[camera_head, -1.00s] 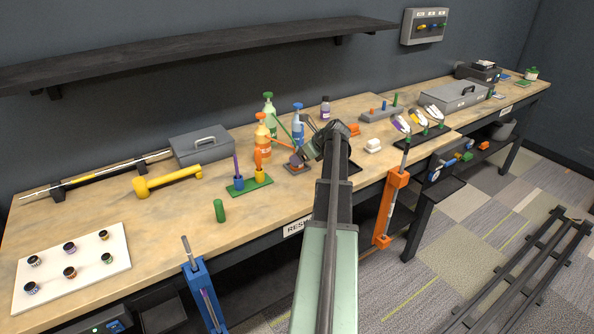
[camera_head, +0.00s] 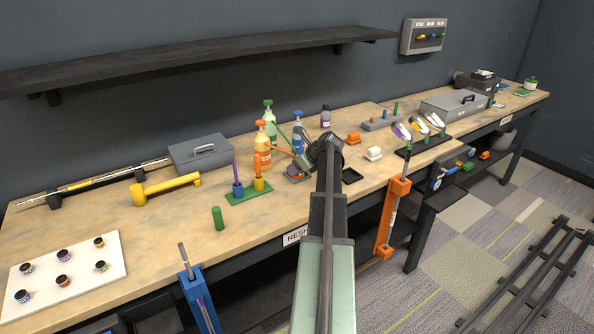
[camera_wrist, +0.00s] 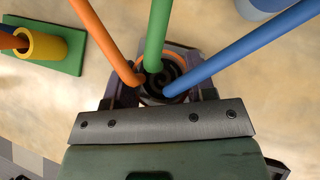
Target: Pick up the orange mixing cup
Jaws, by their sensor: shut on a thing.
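My gripper (camera_head: 302,164) reaches down at the back middle of the bench, by the pump bottles. In the wrist view its fingers (camera_wrist: 165,86) are shut around a small round cup (camera_wrist: 153,91) with a dark, ringed inside. In the head view my gripper hides the cup. It is over or at a small low stand (camera_head: 292,178), and I cannot tell if the cup is lifted.
Orange (camera_head: 262,150), green (camera_head: 269,122) and blue (camera_head: 298,138) pump bottles stand close by, their long spouts reaching toward my gripper.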

